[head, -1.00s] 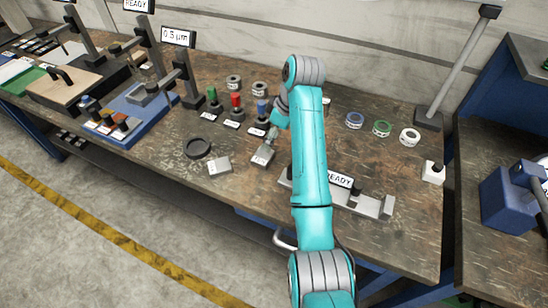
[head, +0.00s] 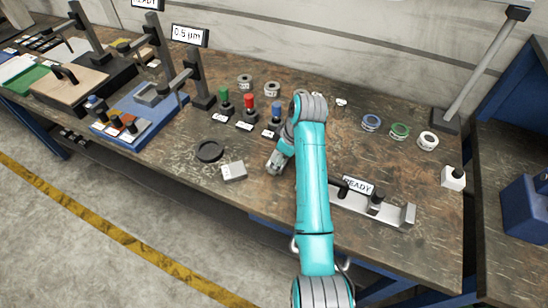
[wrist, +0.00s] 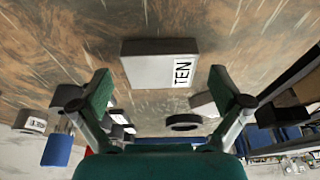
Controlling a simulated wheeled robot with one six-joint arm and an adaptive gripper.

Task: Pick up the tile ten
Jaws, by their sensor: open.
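The tile ten (wrist: 150,66) is a pale grey block with a white label reading TEN. In the wrist view it lies on the bench, ahead of my gripper (wrist: 160,88) and between the lines of its two green fingers. The fingers are spread wide with nothing between their tips, and I see no contact with the tile. In the head view my gripper (head: 275,166) is low over the bench, and my arm hides most or all of this tile there. Another pale tile (head: 233,171) lies to the left of my gripper.
A black ring (head: 209,151) lies beyond the other tile. Green, red and blue posts (head: 249,105) with labels stand behind my gripper. A metal fixture with a READY sign (head: 358,186) is to the right of my arm. The bench's front edge is close.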

